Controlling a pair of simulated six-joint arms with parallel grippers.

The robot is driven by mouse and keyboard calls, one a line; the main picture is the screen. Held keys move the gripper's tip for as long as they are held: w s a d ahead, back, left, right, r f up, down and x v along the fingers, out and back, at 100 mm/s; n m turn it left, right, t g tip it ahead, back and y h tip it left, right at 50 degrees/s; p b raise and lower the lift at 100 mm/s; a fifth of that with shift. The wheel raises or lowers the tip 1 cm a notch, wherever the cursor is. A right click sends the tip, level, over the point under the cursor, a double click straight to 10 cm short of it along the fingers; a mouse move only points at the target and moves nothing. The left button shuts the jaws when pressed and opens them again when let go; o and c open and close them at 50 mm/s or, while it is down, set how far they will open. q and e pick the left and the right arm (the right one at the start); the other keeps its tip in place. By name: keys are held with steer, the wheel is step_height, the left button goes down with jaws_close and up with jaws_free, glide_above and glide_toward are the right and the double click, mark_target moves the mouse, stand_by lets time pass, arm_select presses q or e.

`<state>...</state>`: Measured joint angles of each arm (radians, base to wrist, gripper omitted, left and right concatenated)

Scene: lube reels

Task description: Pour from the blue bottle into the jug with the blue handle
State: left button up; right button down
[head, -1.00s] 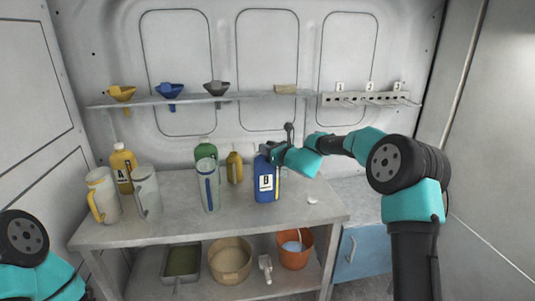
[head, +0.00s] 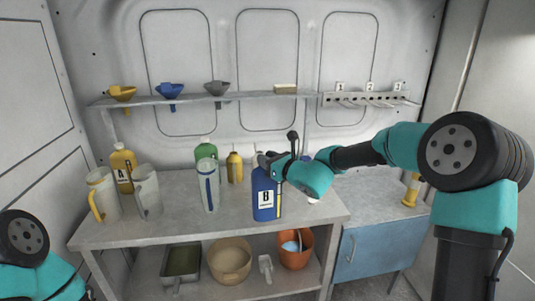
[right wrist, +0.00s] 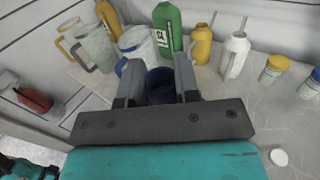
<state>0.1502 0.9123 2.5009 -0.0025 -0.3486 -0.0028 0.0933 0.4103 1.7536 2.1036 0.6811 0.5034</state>
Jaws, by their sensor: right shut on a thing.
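The blue bottle (head: 264,202) with a white "B" label is upright near the front of the bench. My right gripper (head: 268,162) is shut on its top. In the right wrist view the bottle's dark blue top (right wrist: 160,84) shows between the fingers (right wrist: 158,82). I cannot tell for sure whether its base is clear of the bench. The pale jug with the blue handle (head: 208,188) stands upright to the left of the bottle, apart from it. It also shows in the right wrist view (right wrist: 137,42). My left gripper is outside the view; only part of that arm shows.
A yellow-handled jug (head: 103,195), another pale jug (head: 147,192) and yellow bottle A (head: 123,167) stand left. A green bottle (head: 205,149) and yellow can (head: 235,167) stand behind. A white cap (right wrist: 279,157) lies on the bench. Funnels line the shelf (head: 245,96).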

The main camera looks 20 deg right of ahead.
steer(key=shift+s+a+r, duration=0.1)
steer(key=shift+s+a, duration=0.1)
steer(key=shift+s, duration=0.5)
steer(key=shift+s+a+r, duration=0.1)
steer(key=shift+s+a, duration=0.1)
steer(key=shift+s, duration=0.5)
steer(key=shift+w, duration=0.1)
